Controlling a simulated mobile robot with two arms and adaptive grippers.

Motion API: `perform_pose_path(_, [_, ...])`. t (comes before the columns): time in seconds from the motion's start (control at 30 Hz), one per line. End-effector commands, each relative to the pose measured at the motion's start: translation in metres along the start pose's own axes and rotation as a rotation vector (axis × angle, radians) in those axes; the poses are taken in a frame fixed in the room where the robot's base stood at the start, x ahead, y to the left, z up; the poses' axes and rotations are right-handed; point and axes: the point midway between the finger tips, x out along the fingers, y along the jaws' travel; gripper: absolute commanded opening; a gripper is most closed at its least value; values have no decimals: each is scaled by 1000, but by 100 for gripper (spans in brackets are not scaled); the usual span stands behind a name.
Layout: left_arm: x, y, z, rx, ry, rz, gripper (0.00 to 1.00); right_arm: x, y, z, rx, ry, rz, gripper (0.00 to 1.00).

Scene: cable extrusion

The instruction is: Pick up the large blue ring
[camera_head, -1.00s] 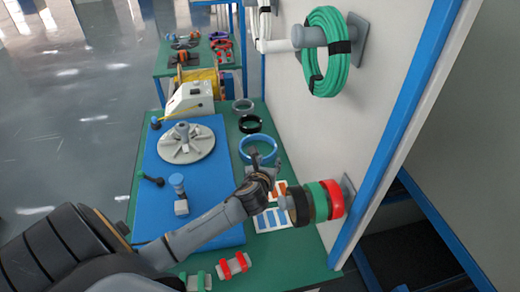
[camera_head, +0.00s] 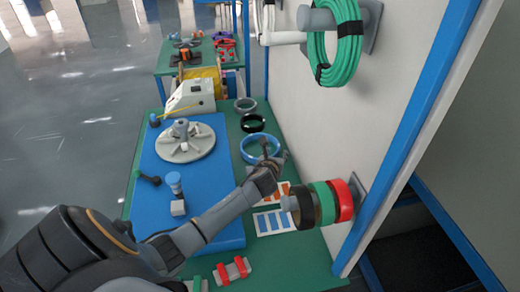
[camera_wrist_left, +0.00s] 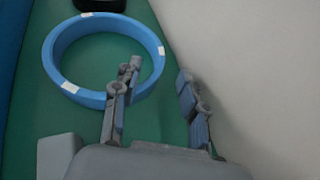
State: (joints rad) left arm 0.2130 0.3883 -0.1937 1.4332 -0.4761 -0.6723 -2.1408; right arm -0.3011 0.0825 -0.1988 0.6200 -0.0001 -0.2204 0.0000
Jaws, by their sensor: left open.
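The large blue ring (camera_head: 243,154) lies flat on the green table, between the blue board and the white wall panel. It also shows in the left wrist view (camera_wrist_left: 52,42), with white marks on its rim. My left gripper (camera_head: 274,150) is at the ring's near right side, over or just short of it. In the left wrist view its fingers (camera_wrist_left: 160,78) are spread and empty. The left finger overlaps the ring's near right rim in that picture; whether it touches cannot be told. The right finger is outside the ring, towards the wall. My right gripper is not in view.
A black ring (camera_head: 252,122) and a grey ring (camera_head: 245,104) lie behind the blue ring. The white panel (camera_head: 318,130) stands close on the right, with a peg of tape rolls (camera_head: 325,203) and a green cable coil (camera_head: 338,48). A grey disc fixture (camera_head: 185,142) sits on the blue board.

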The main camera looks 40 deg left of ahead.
Motion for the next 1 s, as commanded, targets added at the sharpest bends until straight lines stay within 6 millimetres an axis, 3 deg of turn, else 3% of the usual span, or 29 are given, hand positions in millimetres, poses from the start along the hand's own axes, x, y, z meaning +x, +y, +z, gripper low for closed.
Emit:
perform_pose_path(0.33, [43, 3, 4, -2, 0, 2, 43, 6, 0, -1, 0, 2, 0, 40])
perform_pose_path(0.67, [49, 3, 4, -1, 0, 0, 43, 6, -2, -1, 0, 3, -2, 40])
perform_pose_path(0.7, [49, 3, 4, -1, 0, 1, 41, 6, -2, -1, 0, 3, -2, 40])
perform_pose_path(0.9, [49, 3, 4, -1, 0, 1, 0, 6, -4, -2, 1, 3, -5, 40])
perform_pose_path(1.0, [49, 3, 4, -1, 0, 1, 0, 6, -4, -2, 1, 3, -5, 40])
